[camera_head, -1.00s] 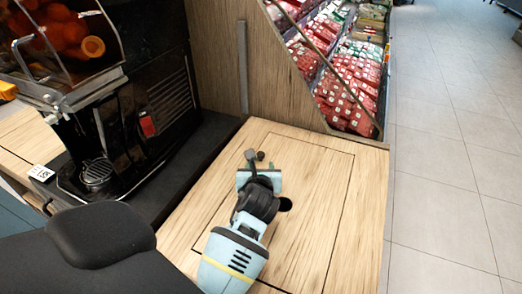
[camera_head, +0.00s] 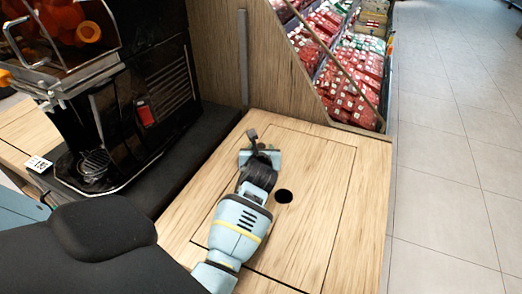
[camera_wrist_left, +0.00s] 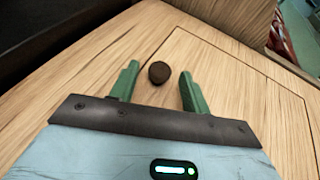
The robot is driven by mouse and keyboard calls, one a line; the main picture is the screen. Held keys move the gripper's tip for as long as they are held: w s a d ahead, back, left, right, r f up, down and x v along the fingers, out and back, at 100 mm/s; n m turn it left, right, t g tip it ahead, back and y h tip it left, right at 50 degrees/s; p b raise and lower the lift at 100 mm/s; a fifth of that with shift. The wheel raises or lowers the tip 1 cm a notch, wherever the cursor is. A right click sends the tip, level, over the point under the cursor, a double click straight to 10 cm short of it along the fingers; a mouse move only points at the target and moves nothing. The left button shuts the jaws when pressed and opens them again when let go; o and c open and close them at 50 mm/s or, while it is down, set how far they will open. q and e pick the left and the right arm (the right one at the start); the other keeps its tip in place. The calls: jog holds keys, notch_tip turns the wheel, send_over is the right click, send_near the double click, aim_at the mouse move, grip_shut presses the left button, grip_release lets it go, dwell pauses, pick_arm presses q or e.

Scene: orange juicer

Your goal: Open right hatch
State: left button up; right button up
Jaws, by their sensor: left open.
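The right hatch (camera_head: 318,190) is a rectangular wooden panel outlined in the light wooden counter top, lying flat and closed. It has a round dark hole (camera_head: 284,196) near its middle. My left gripper (camera_head: 261,151) is over the hatch's far left corner, pointing away from me. In the left wrist view its two green fingers (camera_wrist_left: 159,72) are apart, with a small dark brown round spot (camera_wrist_left: 158,72) between their tips. I cannot tell whether this is a knob or a hole, or whether the fingers touch the wood. My right gripper is not in view.
A black juicer (camera_head: 150,80) with oranges stands at the left on a dark base. A wooden partition (camera_head: 285,75) rises behind the counter, with shelves of red packages (camera_head: 345,75) beyond it. Tiled floor (camera_head: 450,180) is clear at the right.

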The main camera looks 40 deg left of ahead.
pick_arm(q)
grip_shut()
dwell(0.3)
jog(key=shift+a+r, duration=0.1)
jog(key=shift+r, duration=0.05)
